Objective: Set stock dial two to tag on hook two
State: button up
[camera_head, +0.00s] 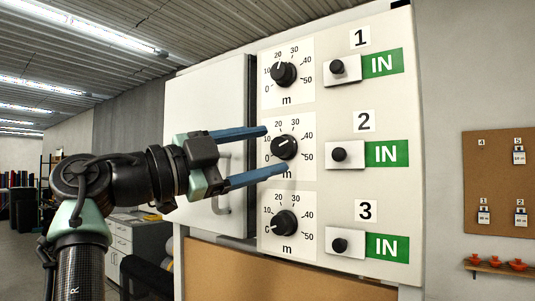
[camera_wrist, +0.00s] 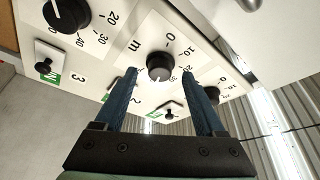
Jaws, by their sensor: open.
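Stock dial two is a black knob (camera_head: 284,147) with a white pointer line, on a 0–50 m scale beside the label 2. Its line points up and right, roughly toward 40. My gripper (camera_head: 277,149) is open, its blue fingers above and below this knob. In the wrist view the knob (camera_wrist: 159,66) shows between and just beyond the fingertips (camera_wrist: 159,72); contact cannot be told. The tag on hook two (camera_head: 521,219) hangs at the lower right of a cork board; its number is too small to read surely.
Dial one (camera_head: 283,74) is above and dial three (camera_head: 285,223) below, close to the fingers. Small black knobs with green IN signs (camera_head: 387,154) stand to the right. The cork board (camera_head: 500,185) also holds other tags; a shelf (camera_head: 500,267) with orange items is below.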

jog(key=b+v, duration=0.3)
jog(key=v, duration=0.8)
jog(key=shift+s+a+b, duration=0.15)
jog(key=shift+a+b, duration=0.1)
jog(key=shift+b, duration=0.15)
jog(key=w+d+f+n+t+y, duration=0.5)
jog(key=f+n+t+y, duration=0.4)
jog(key=n, duration=0.4)
jog(key=s+d+r+n+t+y, duration=0.1)
jog(key=s+d+n+t+y, duration=0.1)
jog(key=s, duration=0.4)
jog(key=s+d+r+n+t+y, duration=0.1)
jog(key=s+d+n+t+y, duration=0.1)
jog(key=s, duration=0.5)
jog(key=s+d+r+n+t+y, duration=0.1)
jog(key=s+d+n+t+y, duration=0.1)
jog(key=s+n, duration=0.3)
jog(key=shift+s+d+r+n+t+y, duration=0.35)
jog(key=shift+s+y, duration=0.3)
jog(key=shift+y, duration=0.25)
